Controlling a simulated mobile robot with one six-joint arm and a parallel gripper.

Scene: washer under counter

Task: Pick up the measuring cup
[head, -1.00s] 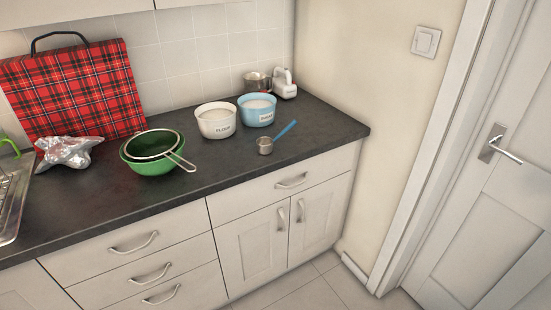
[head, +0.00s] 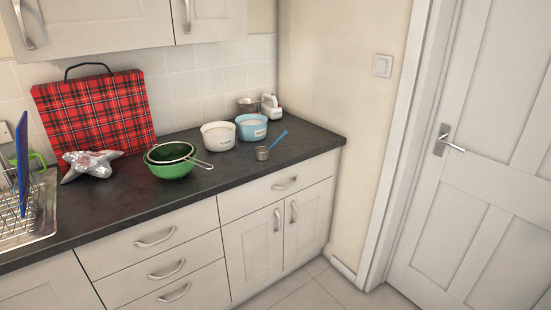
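The measuring cup (head: 262,153) is a small metal cup with a blue handle (head: 279,138) that points up and to the right. It sits on the dark counter (head: 225,180), near the right end and in front of the blue bowl. Nothing covers it. My gripper is not in view.
Behind the cup stand a white flour bowl (head: 217,135), a blue bowl (head: 251,127), a metal pot (head: 248,105) and a white appliance (head: 270,105). A green bowl with a sieve (head: 171,161) is to its left. Upper cabinets (head: 110,25) overhang the left. The counter's front right is clear.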

